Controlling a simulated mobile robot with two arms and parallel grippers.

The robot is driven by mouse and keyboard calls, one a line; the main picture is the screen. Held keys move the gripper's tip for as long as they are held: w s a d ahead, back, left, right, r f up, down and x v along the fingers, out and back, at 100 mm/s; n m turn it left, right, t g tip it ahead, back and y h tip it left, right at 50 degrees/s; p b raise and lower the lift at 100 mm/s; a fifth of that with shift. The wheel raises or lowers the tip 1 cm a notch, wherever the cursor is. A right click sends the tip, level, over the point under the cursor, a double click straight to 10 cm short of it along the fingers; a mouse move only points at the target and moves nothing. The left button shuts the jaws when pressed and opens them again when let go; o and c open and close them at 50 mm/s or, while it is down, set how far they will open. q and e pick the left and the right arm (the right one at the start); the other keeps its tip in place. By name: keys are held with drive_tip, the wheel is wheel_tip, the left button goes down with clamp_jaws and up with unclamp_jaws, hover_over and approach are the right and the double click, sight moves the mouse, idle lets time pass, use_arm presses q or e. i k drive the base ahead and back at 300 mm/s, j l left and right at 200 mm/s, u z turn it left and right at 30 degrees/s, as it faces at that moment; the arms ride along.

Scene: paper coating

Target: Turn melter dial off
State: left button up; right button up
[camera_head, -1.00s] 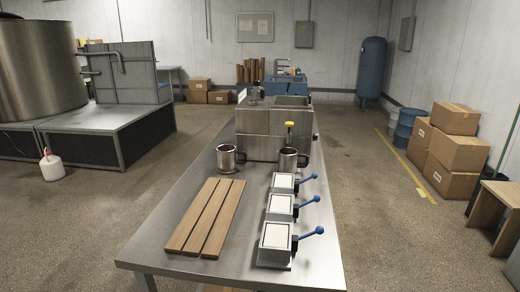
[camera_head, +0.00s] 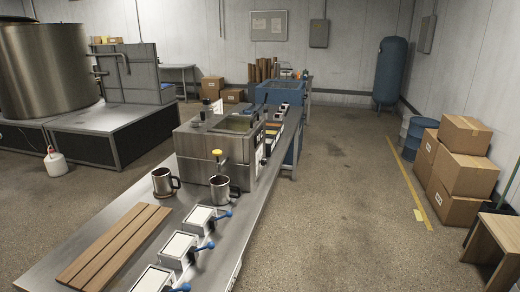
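A steel box-shaped unit (camera_head: 190,150), which looks like the melter, stands on the long steel table (camera_head: 226,240). Its top is open in places, and a yellow knob (camera_head: 217,153) on a stem shows at its front. A small black knob (camera_head: 206,101) stands at its back left. I cannot make out a dial or its setting; the unit's right side is seen at a steep angle. Neither of my grippers is in view.
Two steel mugs (camera_head: 164,182) (camera_head: 221,190), wooden slats (camera_head: 115,246) and white-topped blocks with blue-knobbed levers (camera_head: 201,218) are on the table. A blue unit (camera_head: 280,94) stands behind. Open floor (camera_head: 340,210) lies right, before stacked boxes (camera_head: 464,155).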

sight(263, 161)
drive_tip(key=i+u, duration=0.1)
drive_tip(key=u, duration=0.3)
drive_tip(key=i+l+u, duration=0.1)
drive_tip(key=u, duration=0.25)
drive_tip(key=i+l+u, duration=0.1)
drive_tip(key=l+u, duration=0.15)
drive_tip(key=u, duration=0.15)
